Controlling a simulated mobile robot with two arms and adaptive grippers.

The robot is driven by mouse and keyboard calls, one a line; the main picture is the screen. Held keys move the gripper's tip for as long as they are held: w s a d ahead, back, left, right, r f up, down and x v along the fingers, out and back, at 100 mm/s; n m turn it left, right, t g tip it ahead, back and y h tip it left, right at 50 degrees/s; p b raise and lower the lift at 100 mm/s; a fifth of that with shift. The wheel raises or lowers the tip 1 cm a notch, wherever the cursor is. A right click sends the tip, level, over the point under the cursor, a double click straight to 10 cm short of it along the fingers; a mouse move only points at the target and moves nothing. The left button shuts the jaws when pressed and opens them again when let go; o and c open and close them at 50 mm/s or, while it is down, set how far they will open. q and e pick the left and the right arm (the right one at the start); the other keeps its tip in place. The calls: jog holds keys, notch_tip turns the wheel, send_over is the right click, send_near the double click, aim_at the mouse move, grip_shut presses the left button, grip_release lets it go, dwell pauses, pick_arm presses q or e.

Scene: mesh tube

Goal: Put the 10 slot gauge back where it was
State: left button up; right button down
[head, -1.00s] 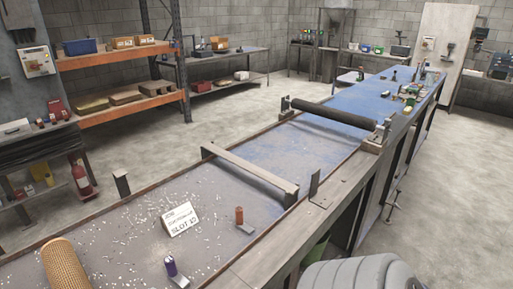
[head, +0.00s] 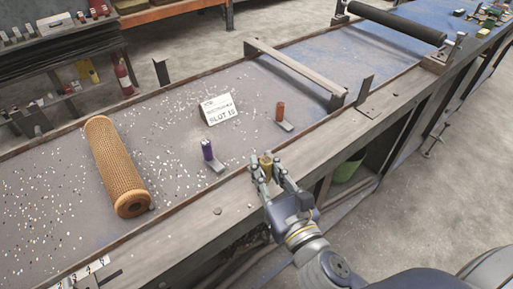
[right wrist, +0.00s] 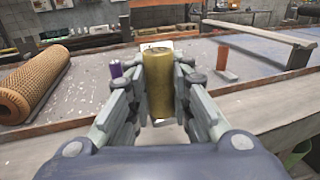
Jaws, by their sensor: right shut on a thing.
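My right gripper (head: 267,172) is shut on a yellow-brass cylindrical gauge (head: 266,165), held upright over the near edge of the bench. The brass gauge (right wrist: 158,83) also shows between both fingers in the right wrist view; no number is readable on it. A purple gauge (head: 207,150) stands on the bench beside a small grey plate (head: 216,166). An orange-brown gauge (head: 279,111) stands farther right beside another grey plate (head: 286,126). A white card (head: 220,109) reading "SLOT 15" stands behind them. My left gripper is not in view.
A perforated tan mesh tube (head: 118,165) lies on the bench to the left. A metal crossbar (head: 295,72) spans the bench, with a black roller (head: 397,20) beyond. White chips litter the bench top. A numbered strip (head: 90,270) lies at the near left.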

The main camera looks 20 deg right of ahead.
jog(key=w+d+p, duration=0.1)
jog(key=w, duration=0.4)
jog(key=w+d, duration=0.1)
jog(key=w, duration=0.4)
jog(key=w+d+f+p, duration=0.1)
jog(key=w, duration=0.4)
jog(key=shift+w+f+p, duration=0.1)
jog(key=shift+w+p, duration=0.05)
jog(key=shift+p, duration=0.2)
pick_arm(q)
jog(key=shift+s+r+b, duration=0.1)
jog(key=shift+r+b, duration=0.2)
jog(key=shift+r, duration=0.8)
pick_arm(e)
jog(key=shift+f, duration=1.8)
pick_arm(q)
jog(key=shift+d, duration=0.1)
pick_arm(e)
jog(key=shift+f, duration=0.1)
